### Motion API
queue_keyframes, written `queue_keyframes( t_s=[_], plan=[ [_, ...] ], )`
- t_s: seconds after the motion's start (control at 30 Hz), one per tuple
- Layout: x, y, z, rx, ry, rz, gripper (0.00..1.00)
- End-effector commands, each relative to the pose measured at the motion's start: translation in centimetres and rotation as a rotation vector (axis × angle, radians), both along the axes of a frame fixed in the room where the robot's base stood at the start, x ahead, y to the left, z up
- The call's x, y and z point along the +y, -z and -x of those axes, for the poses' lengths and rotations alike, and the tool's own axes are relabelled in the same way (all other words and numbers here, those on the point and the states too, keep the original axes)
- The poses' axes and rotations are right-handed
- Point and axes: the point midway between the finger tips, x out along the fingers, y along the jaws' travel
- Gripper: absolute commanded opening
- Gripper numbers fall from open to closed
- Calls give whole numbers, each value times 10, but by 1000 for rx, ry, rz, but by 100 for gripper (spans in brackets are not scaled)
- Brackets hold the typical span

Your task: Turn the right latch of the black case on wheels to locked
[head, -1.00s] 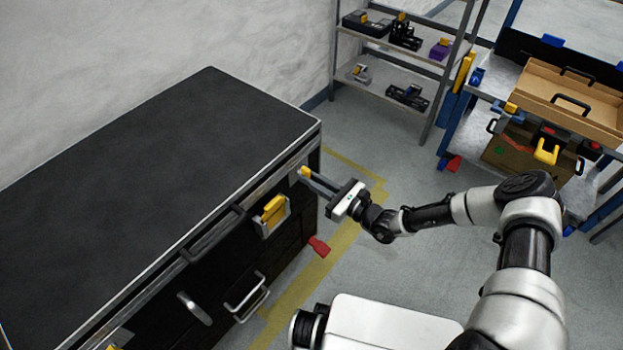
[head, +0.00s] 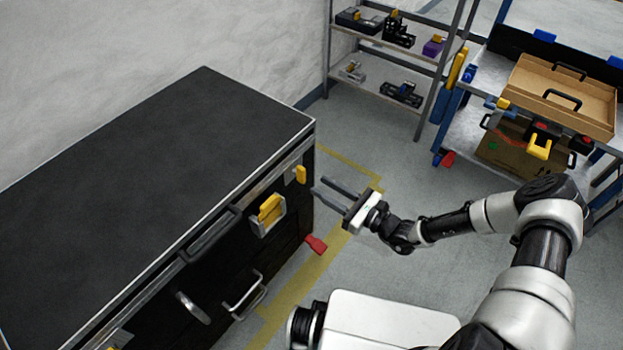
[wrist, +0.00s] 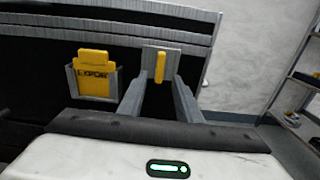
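The black case (head: 150,150) stands at the left in the head view, its dark top edged in metal. Its right latch (head: 301,174) is a small yellow handle near the front face's right end. In the wrist view the latch (wrist: 160,68) stands upright on a pale metal plate. My gripper (head: 319,185) is open and empty, just right of the latch, with a gap between fingertips and case. In the wrist view my gripper's fingers (wrist: 163,80) appear on either side of the handle, not touching it. No lock marking is legible.
A yellow tag (head: 270,208) sits in a metal holder left of the latch; a handle (head: 244,290) is below it. A red pedal (head: 316,244) sticks out low at the case's corner.

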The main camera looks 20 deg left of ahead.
Motion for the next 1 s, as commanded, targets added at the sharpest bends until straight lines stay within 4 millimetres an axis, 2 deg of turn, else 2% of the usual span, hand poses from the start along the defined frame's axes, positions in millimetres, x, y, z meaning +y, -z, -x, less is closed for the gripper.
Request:
queue_keyframes(
  t_s=[0.03,0.2,0.4,0.6,1.0],
  plan=[
    [-14,-2,4,0,3,0,31],
    [-51,-1,21,0,3,1,31],
    [-84,0,34,0,1,0,31],
    [-98,0,41,1,-1,0,31],
    [-99,0,41,0,-1,0,31]
  ],
)
